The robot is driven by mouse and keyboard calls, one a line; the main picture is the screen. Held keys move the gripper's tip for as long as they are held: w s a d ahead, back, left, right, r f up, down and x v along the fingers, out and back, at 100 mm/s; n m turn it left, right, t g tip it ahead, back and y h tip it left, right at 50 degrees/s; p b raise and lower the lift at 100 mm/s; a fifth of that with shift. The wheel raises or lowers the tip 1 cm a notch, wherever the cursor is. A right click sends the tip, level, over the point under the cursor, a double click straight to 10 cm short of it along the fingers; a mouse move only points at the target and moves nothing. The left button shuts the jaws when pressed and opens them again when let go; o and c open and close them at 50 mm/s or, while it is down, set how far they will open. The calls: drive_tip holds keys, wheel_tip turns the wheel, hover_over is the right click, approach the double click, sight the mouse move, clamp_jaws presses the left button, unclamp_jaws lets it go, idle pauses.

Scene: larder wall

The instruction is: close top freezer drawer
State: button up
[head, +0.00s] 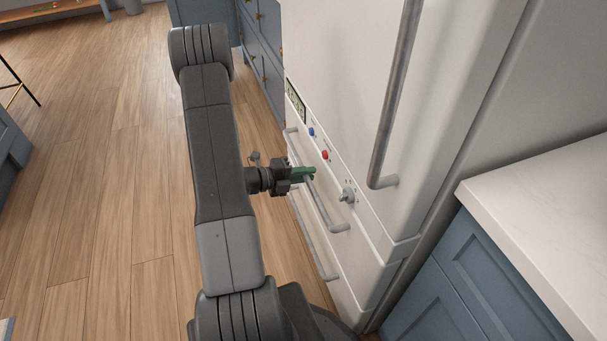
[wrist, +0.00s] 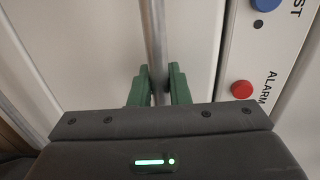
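The top freezer drawer (head: 335,246) is the white front just below the control panel, low on the white fridge-freezer. It appears close to flush with the panel; I cannot tell whether a small gap is left. Its grey bar handle (head: 322,207) runs along the front and also shows in the wrist view (wrist: 155,35). My gripper (head: 309,174) has green fingers, seen in the wrist view (wrist: 160,75) on both sides of the bar, closed up against it. Part of the drawer front is hidden behind my arm and gripper.
Above the drawer is the control panel with a blue button (head: 311,132), a red button (head: 325,155) and a knob (head: 347,194). A lower bar handle (head: 318,250) is below. A long door handle (head: 395,95) stands out above. A counter (head: 540,195) is at right; wooden floor at left is clear.

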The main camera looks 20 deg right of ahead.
drive_tip(key=o, duration=0.4)
drive_tip(key=shift+d, duration=0.3)
drive_tip(key=shift+a, duration=0.1)
drive_tip(key=a+r+p, duration=0.2)
drive_tip(key=a, duration=1.1)
drive_tip(key=shift+w+a+r+p, duration=0.25)
drive_tip(key=shift+w+r+p, duration=0.05)
drive_tip(key=shift+w+r, duration=0.1)
drive_tip(key=shift+d+f, duration=0.1)
drive_tip(key=shift+d, duration=0.05)
drive_tip(key=d+f+b, duration=0.1)
drive_tip(key=d, duration=0.7)
drive_tip(key=d+f+b, duration=0.1)
drive_tip(key=d, duration=0.4)
drive_tip(key=shift+s+f+b, duration=0.3)
drive_tip(key=shift+s+b, duration=0.05)
drive_tip(key=shift+s, duration=0.05)
